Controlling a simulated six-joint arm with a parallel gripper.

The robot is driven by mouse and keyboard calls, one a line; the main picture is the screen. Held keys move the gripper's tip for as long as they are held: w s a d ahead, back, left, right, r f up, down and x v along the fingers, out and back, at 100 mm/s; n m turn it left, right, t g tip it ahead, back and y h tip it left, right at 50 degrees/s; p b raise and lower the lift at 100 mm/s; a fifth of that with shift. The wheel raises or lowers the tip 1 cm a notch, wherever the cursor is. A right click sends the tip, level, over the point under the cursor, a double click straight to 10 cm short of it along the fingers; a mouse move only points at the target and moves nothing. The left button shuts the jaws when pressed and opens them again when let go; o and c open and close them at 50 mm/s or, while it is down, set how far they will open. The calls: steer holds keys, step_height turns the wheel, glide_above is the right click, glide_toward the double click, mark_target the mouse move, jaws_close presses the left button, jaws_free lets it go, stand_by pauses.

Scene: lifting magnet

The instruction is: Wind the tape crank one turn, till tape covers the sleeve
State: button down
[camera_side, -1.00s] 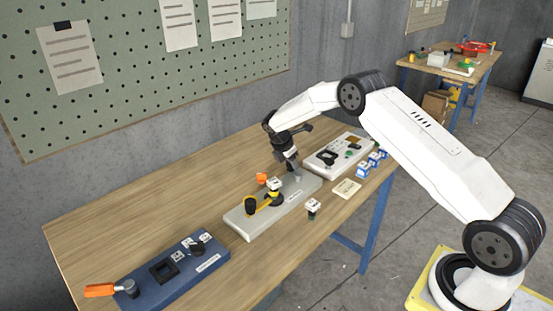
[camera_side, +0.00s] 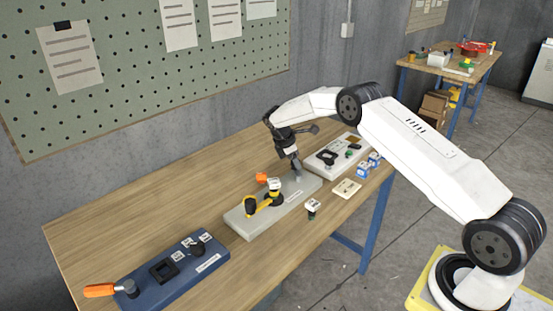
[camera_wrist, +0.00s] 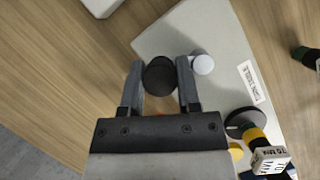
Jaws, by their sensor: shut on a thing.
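My gripper (camera_side: 294,166) is low over the far end of the grey plate (camera_side: 243,222). In the wrist view its two fingers (camera_wrist: 160,85) are shut on a round black knob (camera_wrist: 160,75), which seems to be the crank's knob. A bit of orange shows behind the knob. In the side view the knob is hidden by my gripper. The sleeve seems to be the piece with a yellow band (camera_wrist: 254,135) on a black disc (camera_wrist: 240,121), under a white-labelled cap (camera_side: 274,184). I cannot tell how much tape covers it. A yellow arm (camera_side: 261,204) runs from there to a black cylinder (camera_side: 250,205).
A white round post (camera_wrist: 203,64) stands right beside my finger. An orange piece (camera_side: 262,178) lies by the plate's back edge. A blue fixture (camera_side: 213,262) is front left, a white fixture (camera_side: 323,172) behind. A small capped piece (camera_side: 313,206) stands right. The table's left back is clear.

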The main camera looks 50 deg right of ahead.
steer(key=shift+s+d+m+g, duration=0.2)
steer(key=shift+d+m+g, duration=0.1)
steer(key=shift+m, duration=0.7)
steer(key=shift+c, duration=1.6)
jaws_free()
steer(key=shift+y, duration=0.3)
steer(key=v, duration=0.8)
steer(key=shift+f, duration=0.1)
